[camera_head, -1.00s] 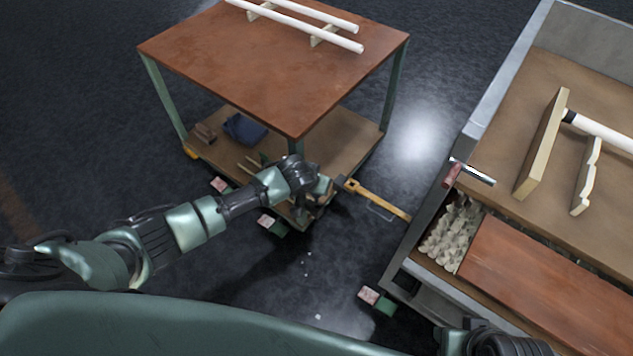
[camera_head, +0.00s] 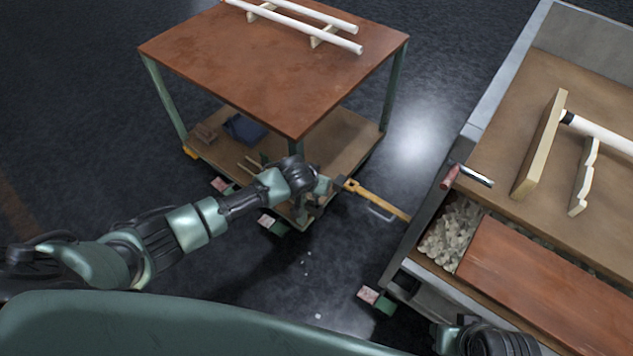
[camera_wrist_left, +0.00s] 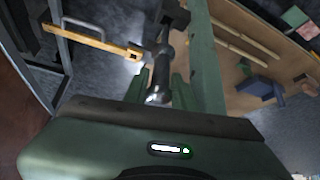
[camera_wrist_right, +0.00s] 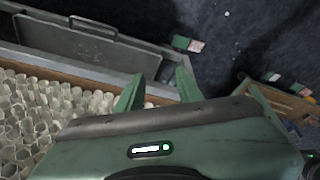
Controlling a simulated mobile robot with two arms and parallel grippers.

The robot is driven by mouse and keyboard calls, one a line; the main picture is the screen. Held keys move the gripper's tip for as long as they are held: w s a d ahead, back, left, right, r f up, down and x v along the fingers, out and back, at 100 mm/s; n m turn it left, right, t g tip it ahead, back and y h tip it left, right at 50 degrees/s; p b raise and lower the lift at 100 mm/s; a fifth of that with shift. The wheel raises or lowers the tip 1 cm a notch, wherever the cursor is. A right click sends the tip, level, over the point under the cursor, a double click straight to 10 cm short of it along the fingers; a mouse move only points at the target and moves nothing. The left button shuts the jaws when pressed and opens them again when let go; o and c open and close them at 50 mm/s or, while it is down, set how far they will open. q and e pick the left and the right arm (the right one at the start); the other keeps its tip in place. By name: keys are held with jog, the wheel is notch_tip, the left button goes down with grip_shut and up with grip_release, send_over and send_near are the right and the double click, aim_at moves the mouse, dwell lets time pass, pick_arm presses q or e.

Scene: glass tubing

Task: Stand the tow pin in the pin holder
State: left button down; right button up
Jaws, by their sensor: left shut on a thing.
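The tow pin (camera_wrist_left: 161,78) looks like a dark cylinder with a shiny end, between the fingers of my left gripper (camera_wrist_left: 158,90). In the head view this gripper (camera_head: 322,187) is low by the cart's near corner, beside the end of the yellow tow bar (camera_head: 375,196). In the left wrist view the bar's hitch end (camera_wrist_left: 134,53) is just left of the pin, apparently apart from it. I cannot make out the pin holder with certainty. My right gripper (camera_wrist_right: 158,82) is open and empty near the bench on the right; its fingers are outside the head view.
The cart (camera_head: 250,75) carries white tubes on its top and a blue item (camera_head: 243,128) on its lower shelf. The bench (camera_head: 505,130) at right holds a wooden board, a red-handled tool (camera_head: 452,177) and a bin of short glass pieces (camera_head: 452,236).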

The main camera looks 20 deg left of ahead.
jog(key=shift+a+f, duration=0.1)
jog(key=shift+f, duration=0.25)
jog(key=shift+s+r, duration=0.1)
dwell(0.3)
pick_arm(q)
jog(key=shift+p, duration=0.3)
pick_arm(e)
jog(key=x, duration=0.2)
jog(key=shift+s+f, duration=0.1)
jog(key=shift+f, duration=0.25)
dwell(0.8)
